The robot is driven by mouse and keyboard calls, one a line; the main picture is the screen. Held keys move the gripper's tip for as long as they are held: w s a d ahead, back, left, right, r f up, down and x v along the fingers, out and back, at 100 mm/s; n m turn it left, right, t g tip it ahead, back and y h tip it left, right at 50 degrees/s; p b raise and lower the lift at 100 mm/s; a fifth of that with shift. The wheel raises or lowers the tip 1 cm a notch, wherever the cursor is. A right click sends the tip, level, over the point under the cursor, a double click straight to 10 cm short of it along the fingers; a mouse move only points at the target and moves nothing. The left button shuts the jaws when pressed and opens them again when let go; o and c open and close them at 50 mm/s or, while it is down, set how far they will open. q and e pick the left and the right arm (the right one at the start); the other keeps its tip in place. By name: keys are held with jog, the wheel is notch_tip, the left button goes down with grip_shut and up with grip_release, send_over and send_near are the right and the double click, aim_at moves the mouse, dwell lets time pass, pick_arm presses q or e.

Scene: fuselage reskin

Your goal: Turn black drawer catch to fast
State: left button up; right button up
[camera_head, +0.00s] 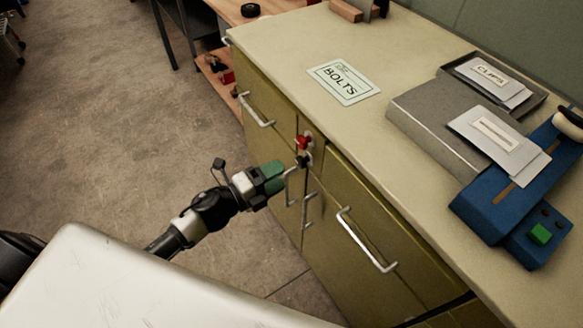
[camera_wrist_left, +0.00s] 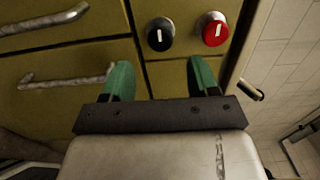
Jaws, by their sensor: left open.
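The black drawer catch (camera_head: 302,161) is a small round knob on the front of the olive cabinet, just below a red catch (camera_head: 304,142). In the left wrist view the black catch (camera_wrist_left: 160,36) shows a short white mark, roughly upright in the picture, and the red catch (camera_wrist_left: 212,29) is to its right. My left gripper (camera_head: 273,177) has green fingers and is close in front of the cabinet. In the left wrist view the fingers of my left gripper (camera_wrist_left: 161,75) are apart and empty, with the black catch beyond the gap between them. My right gripper is out of view.
Metal drawer handles (camera_head: 365,240) stick out from the cabinet front (camera_head: 350,275) near the catches. The floor at left is open.

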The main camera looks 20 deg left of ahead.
pick_arm(q)
jog(key=shift+v, duration=2.15)
jog(key=s+a+f+n+g+y+p, duration=0.1)
jog(key=s+a+f+n+y+p, duration=0.15)
jog(key=f+n, duration=0.4)
jog(key=s+a+f+n+g+y+p, duration=0.1)
jog(key=s+a+f+n+g+y, duration=0.2)
jog(key=f, duration=0.6)
jog(key=s+a+f+n+y+p, duration=0.2)
jog(key=s+f+n+y, duration=0.15)
jog(key=f+n, duration=0.35)
jog(key=s+d+f+n+g+p, duration=0.1)
jog(key=s+f+n+g, duration=0.1)
jog(key=s, duration=0.6)
jog(key=s+d+f+n+g+y+p, duration=0.1)
jog(key=s+f+g, duration=0.3)
jog(key=s, duration=0.5)
jog(key=s+d+f+n+g+y+p, duration=0.1)
jog(key=s+d+f+n+g, duration=0.2)
jog(key=s+f, duration=0.3)
jog(key=s+n, duration=0.1)
jog(key=s, duration=0.2)
jog(key=shift+f, duration=0.3)
jog(key=shift+d, duration=0.1)
